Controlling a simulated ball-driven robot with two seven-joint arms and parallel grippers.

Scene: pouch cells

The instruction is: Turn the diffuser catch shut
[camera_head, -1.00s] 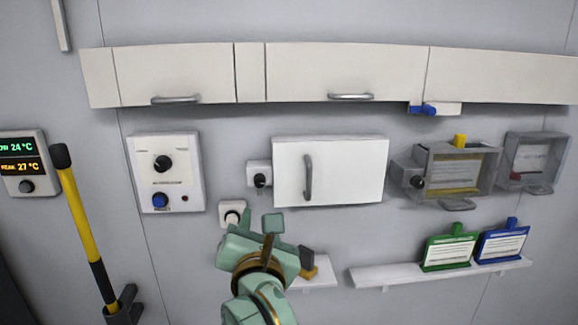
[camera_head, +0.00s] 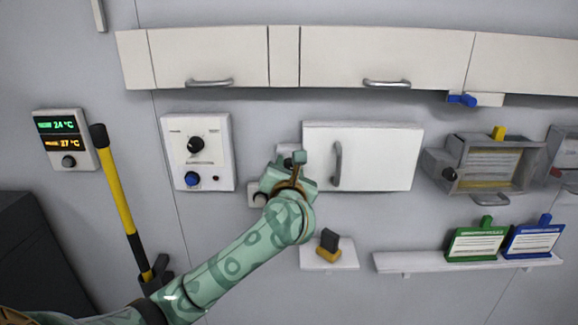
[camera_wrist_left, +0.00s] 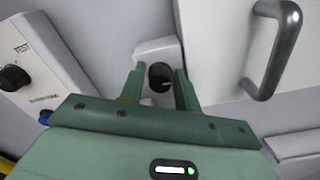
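The white diffuser door (camera_head: 375,155) has a grey bar handle and sits flat on the wall, looking shut. Left of it, a small white block carries a black round catch knob (camera_wrist_left: 160,76), seen clearly in the left wrist view. The knob has a pale mark near its lower edge. My left gripper (camera_wrist_left: 158,86) is open, with one finger on each side of the knob and small gaps visible. In the head view my left gripper (camera_head: 289,165) covers most of the block and knob. My right gripper is out of view.
A control panel (camera_head: 198,152) with a black dial and blue button is to the left. A white cabinet row (camera_head: 370,60) runs above. A small shelf (camera_head: 328,262) holds a dark-and-yellow block below. A grey box (camera_head: 490,165) and a card shelf (camera_head: 465,263) are at right.

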